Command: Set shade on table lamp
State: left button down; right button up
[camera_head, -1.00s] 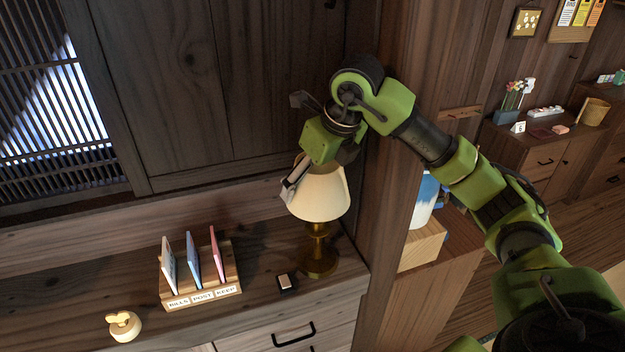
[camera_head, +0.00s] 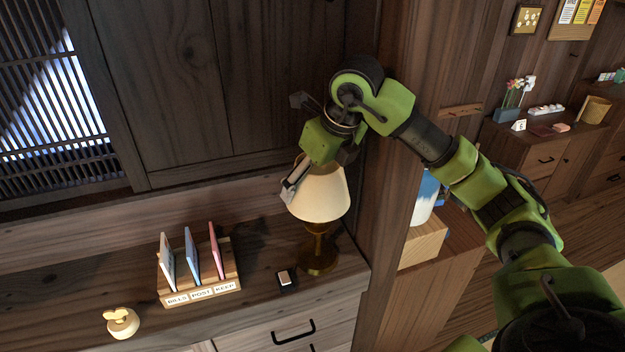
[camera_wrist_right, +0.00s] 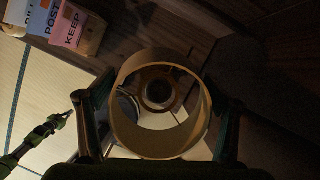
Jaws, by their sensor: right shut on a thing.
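The cream lampshade (camera_head: 320,194) is over the top of the brass table lamp (camera_head: 317,250), which stands upright at the right end of the wooden cabinet top. My right gripper (camera_head: 292,184) is shut on the shade, with a finger showing against its left side. In the right wrist view the shade (camera_wrist_right: 160,146) lies between both fingers (camera_wrist_right: 158,125), and the round lamp (camera_wrist_right: 158,92) shows through its opening, roughly centred. I cannot tell whether the shade rests on the lamp.
A letter rack (camera_head: 200,292) with several cards stands left of the lamp. A small black-and-white block (camera_head: 287,281) lies between them, and a round cream item (camera_head: 122,323) is at front left. A wooden post (camera_head: 386,190) is close on the right.

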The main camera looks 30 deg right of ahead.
jog(key=shift+f+b, duration=3.25)
jog(key=shift+f, duration=0.7)
dwell(1.0)
jog(key=o, duration=1.1)
jog(key=shift+r+p, duration=2.25)
jog(key=shift+r, duration=0.8)
jog(key=shift+f, duration=0.1)
